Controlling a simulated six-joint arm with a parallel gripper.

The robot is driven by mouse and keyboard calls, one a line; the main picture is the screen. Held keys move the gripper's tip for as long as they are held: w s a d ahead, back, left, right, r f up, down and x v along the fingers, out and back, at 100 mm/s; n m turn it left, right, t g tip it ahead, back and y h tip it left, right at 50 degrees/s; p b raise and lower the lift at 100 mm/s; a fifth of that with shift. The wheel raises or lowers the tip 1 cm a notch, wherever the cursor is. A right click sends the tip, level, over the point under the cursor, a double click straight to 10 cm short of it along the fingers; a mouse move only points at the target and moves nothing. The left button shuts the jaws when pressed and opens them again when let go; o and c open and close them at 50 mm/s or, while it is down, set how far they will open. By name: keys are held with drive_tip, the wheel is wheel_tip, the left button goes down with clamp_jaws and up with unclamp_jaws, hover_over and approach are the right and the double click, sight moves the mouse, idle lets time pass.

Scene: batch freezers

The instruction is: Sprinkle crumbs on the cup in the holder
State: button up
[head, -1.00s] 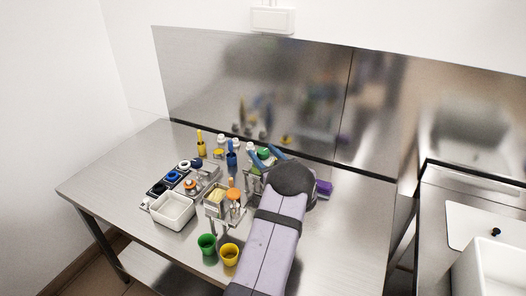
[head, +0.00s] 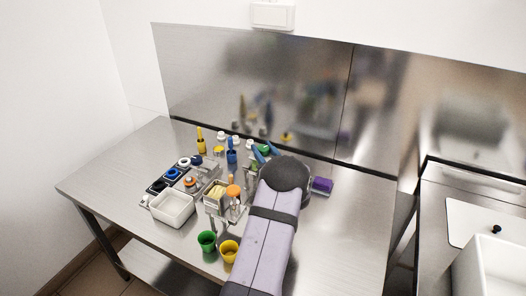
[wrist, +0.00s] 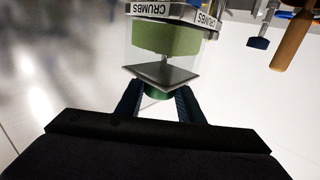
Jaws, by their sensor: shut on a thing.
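In the wrist view my gripper (wrist: 158,103) is shut on the green knob (wrist: 158,93) of a dark square lid (wrist: 162,76). Beyond the lid is a clear container labelled CRUMBS (wrist: 172,12) with a green mass inside; the label reads upside down in this view. In the head view my arm hides the gripper and the container. A green cup (head: 207,241) and a yellow cup (head: 229,252) stand at the front of the steel table. I cannot tell which cup, if any, sits in a holder.
A white tub (head: 172,210) and several small containers with coloured tools stand left of my arm. A purple object (head: 322,186) lies just right of it. The table's right part is clear. A steel wall panel (head: 260,80) closes the back.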

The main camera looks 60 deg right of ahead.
sight(263, 147)
drive_tip(key=m+g+h+b, duration=0.2)
drive_tip(key=g+b, duration=0.1)
drive_tip(key=m+g+h+b, duration=0.1)
drive_tip(key=m+h, duration=0.1)
drive_tip(key=shift+f+g, duration=0.25)
drive_tip(key=shift+g, duration=0.15)
drive_tip(key=shift+r+m+g+h+b, duration=0.15)
drive_tip(key=shift+m+g+h+b, duration=0.15)
drive_tip(key=shift+m+g+b, duration=0.35)
drive_tip(key=shift+g, duration=0.25)
drive_tip(key=o, duration=1.1)
drive_tip(key=shift+r, duration=0.1)
drive_tip(key=shift+c, duration=0.2)
drive_tip(key=shift+r+b, duration=0.85)
drive_tip(key=shift+r, duration=4.15)
